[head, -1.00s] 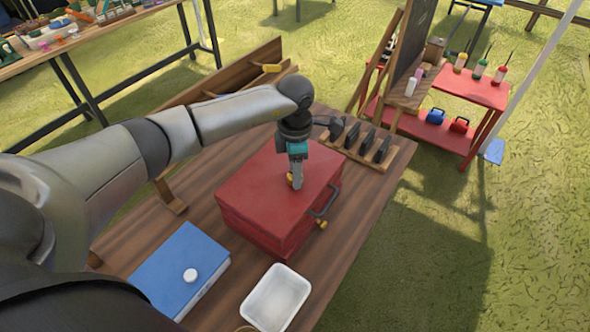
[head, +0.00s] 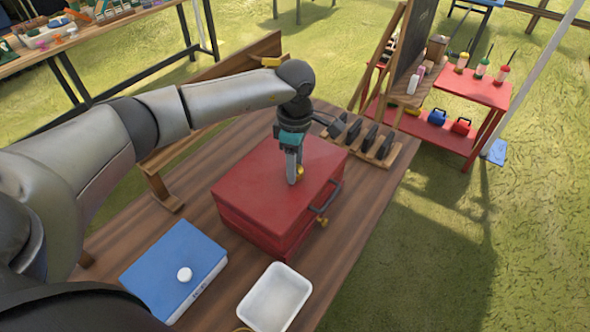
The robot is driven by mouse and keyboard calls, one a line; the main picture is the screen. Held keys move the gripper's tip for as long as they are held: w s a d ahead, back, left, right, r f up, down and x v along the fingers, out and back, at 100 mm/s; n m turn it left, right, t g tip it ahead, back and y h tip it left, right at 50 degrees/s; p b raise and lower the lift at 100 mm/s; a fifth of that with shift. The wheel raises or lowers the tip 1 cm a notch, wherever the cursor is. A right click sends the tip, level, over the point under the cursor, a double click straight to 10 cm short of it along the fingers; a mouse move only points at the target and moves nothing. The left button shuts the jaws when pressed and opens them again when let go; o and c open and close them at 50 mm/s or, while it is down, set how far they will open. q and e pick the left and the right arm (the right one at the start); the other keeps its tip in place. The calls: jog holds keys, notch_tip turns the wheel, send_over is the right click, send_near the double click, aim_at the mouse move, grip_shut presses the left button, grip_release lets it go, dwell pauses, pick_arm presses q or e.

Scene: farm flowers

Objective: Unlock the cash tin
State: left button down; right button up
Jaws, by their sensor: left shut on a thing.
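The red cash tin (head: 255,198) sits closed on the wooden table, with a dark handle (head: 326,197) on its right-hand side. A brass-coloured fitting (head: 322,221) shows low on that side. My left gripper (head: 293,180) points down over the tin's lid, its fingers shut. A small brass-coloured piece, apparently a key (head: 300,171), shows at the right of the fingertips. The fingers hide most of it, and I cannot tell whether it touches the lid or sits in a lock. My right gripper is not in view.
A blue box (head: 172,268) with a white round knob and a white tray (head: 274,300) stand in front of the tin. A rack of dark pieces (head: 362,138) lies behind it. A red side table (head: 472,88) stands beyond.

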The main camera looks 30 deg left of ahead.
pick_arm(q)
jog(key=m+b, duration=0.4)
jog(key=m, duration=0.2)
jog(key=shift+f, duration=0.1)
jog(key=m+b, duration=0.1)
jog(key=m, duration=0.2)
jog(key=shift+m+b, duration=0.95)
jog(key=shift+m, duration=0.75)
jog(key=shift+c, duration=1.7)
grip_release()
jog(key=shift+r, duration=0.25)
